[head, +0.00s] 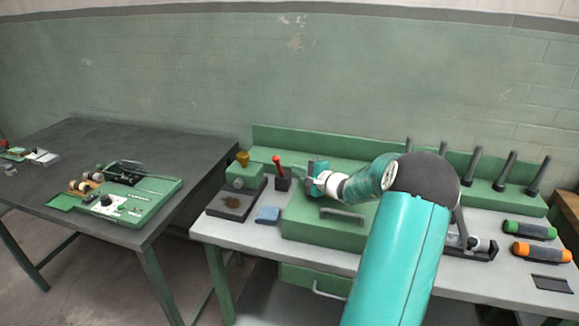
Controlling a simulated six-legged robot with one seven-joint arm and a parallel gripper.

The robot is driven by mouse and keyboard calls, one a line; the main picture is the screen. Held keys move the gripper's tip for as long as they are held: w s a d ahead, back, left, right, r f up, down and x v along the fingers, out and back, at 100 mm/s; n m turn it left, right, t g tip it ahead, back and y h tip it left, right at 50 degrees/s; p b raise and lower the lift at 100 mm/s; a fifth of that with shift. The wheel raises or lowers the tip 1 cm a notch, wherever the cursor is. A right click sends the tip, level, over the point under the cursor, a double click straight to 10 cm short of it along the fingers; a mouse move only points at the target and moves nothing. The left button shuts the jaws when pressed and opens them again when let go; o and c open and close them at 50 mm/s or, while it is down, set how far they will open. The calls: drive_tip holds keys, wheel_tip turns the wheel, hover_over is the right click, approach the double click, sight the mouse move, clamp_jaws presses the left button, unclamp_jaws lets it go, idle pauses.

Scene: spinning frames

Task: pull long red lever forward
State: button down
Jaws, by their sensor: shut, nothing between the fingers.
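The long red lever (278,164) stands up from a small dark base (283,183) at the left part of the green workbench, its top leaning slightly left. My gripper (309,184) is at the end of my teal arm, just right of the lever. It is shut and empty. A small gap seems to lie between the fingers and the lever base, but I cannot tell the depth. My wrist and arm hide part of the bench behind and to the right.
A green box with a handle (342,214) sits below my gripper. Upright dark pegs (506,171) and green and orange spools (541,252) are at right.

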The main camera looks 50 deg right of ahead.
drive_tip(key=s, duration=0.3)
drive_tip(key=s+r, duration=0.1)
drive_tip(key=s, duration=0.3)
drive_tip(key=shift+s+r, duration=0.2)
drive_tip(key=shift+s, duration=0.05)
idle(0.3)
